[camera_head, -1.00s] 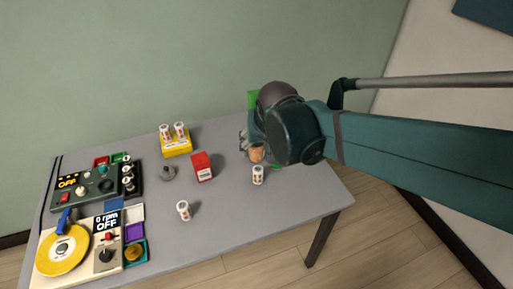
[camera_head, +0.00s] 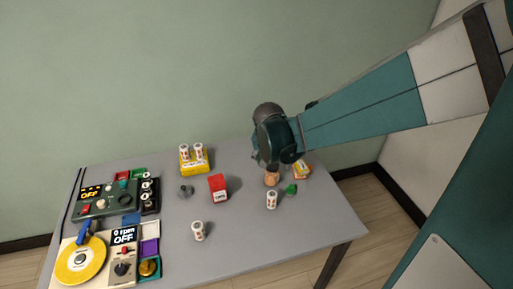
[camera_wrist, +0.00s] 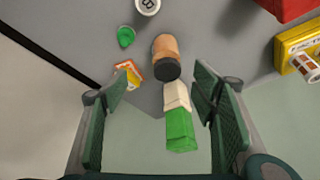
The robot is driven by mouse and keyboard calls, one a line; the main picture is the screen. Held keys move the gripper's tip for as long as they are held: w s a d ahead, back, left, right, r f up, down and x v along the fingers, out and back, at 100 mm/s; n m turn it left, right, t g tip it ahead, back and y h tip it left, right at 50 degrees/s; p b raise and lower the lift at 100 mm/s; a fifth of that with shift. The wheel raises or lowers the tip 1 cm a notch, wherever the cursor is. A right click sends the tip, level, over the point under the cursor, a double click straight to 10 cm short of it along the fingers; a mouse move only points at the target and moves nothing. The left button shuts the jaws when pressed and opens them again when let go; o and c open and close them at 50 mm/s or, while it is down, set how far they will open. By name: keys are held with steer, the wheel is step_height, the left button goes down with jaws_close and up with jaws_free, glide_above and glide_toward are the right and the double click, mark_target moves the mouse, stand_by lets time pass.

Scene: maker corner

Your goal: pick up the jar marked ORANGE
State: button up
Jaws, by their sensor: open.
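Several small white jars with printed labels show in the head view: one stands at the front middle (camera_head: 198,231), one stands right of centre (camera_head: 271,200), and two (camera_head: 184,152) (camera_head: 197,150) stand on a yellow block (camera_head: 195,167). The labels are too small to read, so I cannot tell which is marked ORANGE. In the wrist view a jar (camera_wrist: 148,5) shows at the top edge, with only a letter like "B" visible. My gripper (camera_wrist: 163,82) is open, its fingers on either side of a green-and-white object (camera_wrist: 180,125). In the head view its fingers are mostly hidden by my wrist.
An orange-brown cylinder with a dark end (camera_wrist: 166,55), a small green item (camera_wrist: 126,36) and a yellow-orange box (camera_head: 301,170) are near my gripper. A red box (camera_head: 218,188) is mid-table. Control devices (camera_head: 108,198) and a yellow disc (camera_head: 80,262) fill the left. The front right is clear.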

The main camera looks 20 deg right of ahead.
mark_target(273, 165)
steer(key=w+f, duration=0.1)
steer(key=f, duration=0.1)
steer(key=w+d+f+m+p, duration=0.1)
steer(key=w+f, duration=0.1)
steer(key=w+f+m+g+p, duration=0.1)
steer(key=w, duration=0.1)
steer(key=shift+w+d+f+h, duration=0.1)
steer(key=shift+d+f+h, duration=0.1)
steer(key=shift+f+h, duration=0.2)
steer(key=shift+w+d+f, duration=0.1)
steer(key=shift+w+f, duration=0.15)
steer(key=shift+f, duration=0.4)
steer(key=shift+x, duration=1.3)
steer(key=shift+b+x, duration=0.7)
steer(key=shift+x, duration=1.95)
